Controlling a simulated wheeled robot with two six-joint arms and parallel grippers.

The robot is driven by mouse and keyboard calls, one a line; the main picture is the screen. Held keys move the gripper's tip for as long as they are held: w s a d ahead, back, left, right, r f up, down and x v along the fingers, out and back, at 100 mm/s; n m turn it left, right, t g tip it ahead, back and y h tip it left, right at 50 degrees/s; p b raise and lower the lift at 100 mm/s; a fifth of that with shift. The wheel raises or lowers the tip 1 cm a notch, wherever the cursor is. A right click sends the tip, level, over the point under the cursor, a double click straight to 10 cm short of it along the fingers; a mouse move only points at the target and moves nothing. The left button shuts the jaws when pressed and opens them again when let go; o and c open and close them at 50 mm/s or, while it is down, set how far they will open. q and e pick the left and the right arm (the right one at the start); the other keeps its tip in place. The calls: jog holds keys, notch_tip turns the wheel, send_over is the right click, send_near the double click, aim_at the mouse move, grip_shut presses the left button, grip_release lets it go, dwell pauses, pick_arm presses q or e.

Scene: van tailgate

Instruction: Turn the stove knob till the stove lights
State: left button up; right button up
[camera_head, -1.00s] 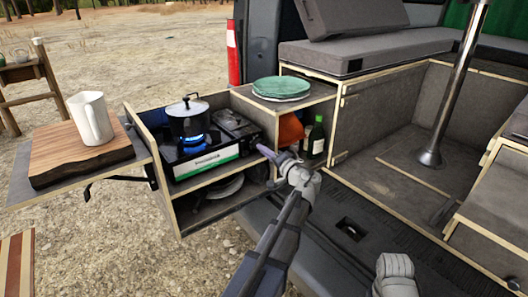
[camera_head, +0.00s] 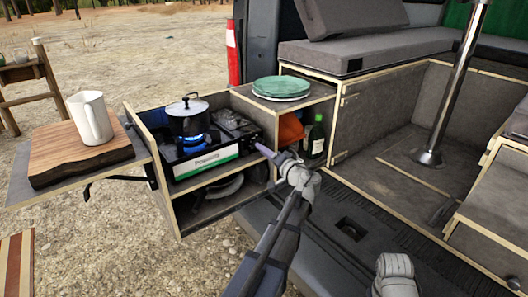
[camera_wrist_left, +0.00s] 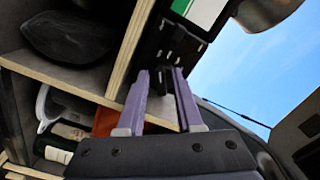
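The camp stove (camera_head: 186,169) sits in the pulled-out wooden kitchen box, with a white and green label on its front. A blue flame (camera_head: 193,141) burns under the dark pot (camera_head: 188,119). My left gripper (camera_head: 262,150) is at the right end of the stove front. In the left wrist view, its two purple fingers (camera_wrist_left: 161,72) stand apart, with the stove's dark end (camera_wrist_left: 166,50) just beyond their tips. The knob is not clearly distinguishable, and I cannot tell whether a finger touches it.
A mug (camera_head: 91,118) stands on a wooden board (camera_head: 65,152) on the side shelf at left. Green plates (camera_head: 281,87) rest on the box top. A bottle (camera_head: 316,137) and an orange item (camera_head: 291,130) stand in the cubby near my left gripper.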

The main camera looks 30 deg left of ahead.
pick_arm(q)
jog(key=shift+o, duration=0.7)
jog(key=v, duration=0.8)
